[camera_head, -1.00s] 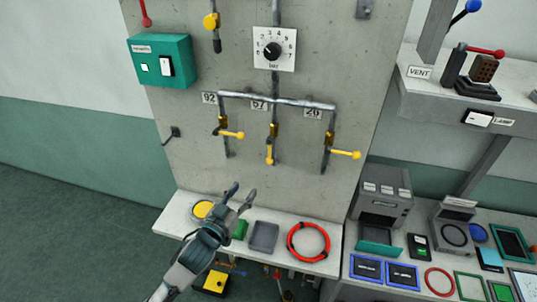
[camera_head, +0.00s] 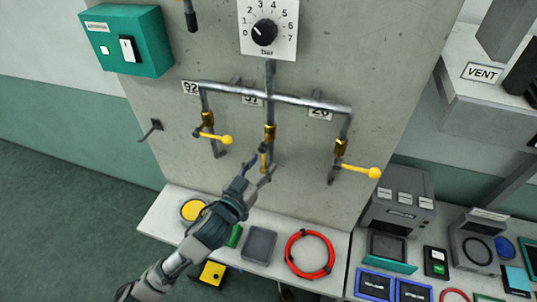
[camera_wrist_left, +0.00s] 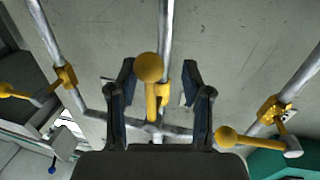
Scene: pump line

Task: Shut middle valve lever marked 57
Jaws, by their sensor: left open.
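The middle valve lever (camera_head: 263,160) is yellow and hangs down, in line with its pipe, below a brass valve body (camera_head: 269,131). Its plate (camera_head: 253,99) is partly covered by the crossbar pipe. My left gripper (camera_head: 259,174) is open at the lever's lower end. In the left wrist view the lever's yellow ball (camera_wrist_left: 149,67) appears between the two open fingers (camera_wrist_left: 158,72), nearer the left one. I cannot tell whether either finger touches it. My right gripper is not in view.
The lever by plate 92 (camera_head: 216,137) and the right lever by plate 26 (camera_head: 361,172) both stick out sideways. Below, a narrow shelf holds a yellow round item (camera_head: 192,210), a grey tray (camera_head: 260,244) and a red ring (camera_head: 289,254). A teal switch box (camera_head: 146,48) is upper left.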

